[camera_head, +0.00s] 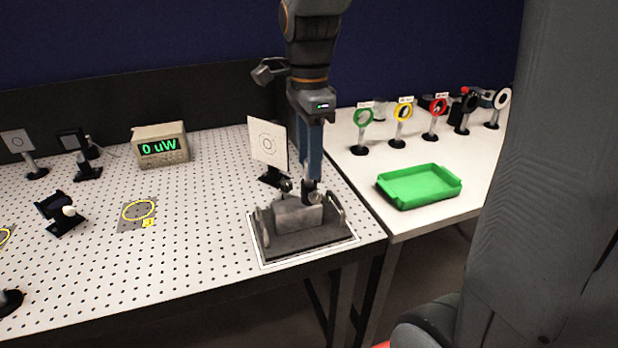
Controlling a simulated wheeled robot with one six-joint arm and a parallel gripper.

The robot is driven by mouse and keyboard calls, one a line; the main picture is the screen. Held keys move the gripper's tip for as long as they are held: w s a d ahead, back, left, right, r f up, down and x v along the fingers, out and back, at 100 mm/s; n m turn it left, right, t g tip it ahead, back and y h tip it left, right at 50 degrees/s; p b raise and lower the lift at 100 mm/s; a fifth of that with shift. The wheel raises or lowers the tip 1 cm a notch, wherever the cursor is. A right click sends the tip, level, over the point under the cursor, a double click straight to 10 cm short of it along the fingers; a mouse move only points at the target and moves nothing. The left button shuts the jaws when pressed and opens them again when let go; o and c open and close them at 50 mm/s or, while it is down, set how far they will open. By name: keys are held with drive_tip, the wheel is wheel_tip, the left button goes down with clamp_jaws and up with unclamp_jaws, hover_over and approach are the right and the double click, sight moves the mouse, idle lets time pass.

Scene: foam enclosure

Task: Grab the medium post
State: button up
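My gripper (312,188) points straight down at the back edge of a dark rack (268,240) near the front right corner of the perforated table. The rack has a grey block and metal side handles. Small metal post-like parts show at its back, one (286,187) just left of my fingers and others close around the fingertips. I cannot tell which is the medium post. The fingertips overlap these parts, so whether they are open or shut on one is not clear.
A white target card (268,143) stands on a black base just behind and left of my gripper. A power meter (160,146) reads "0 uW". On the right table are a green tray (418,187) and ring-shaped optics on stands, including a green one (362,118).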

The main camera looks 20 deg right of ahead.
drive_tip(key=shift+f, duration=0.6)
clamp_jaws()
drive_tip(key=shift+r, duration=0.15)
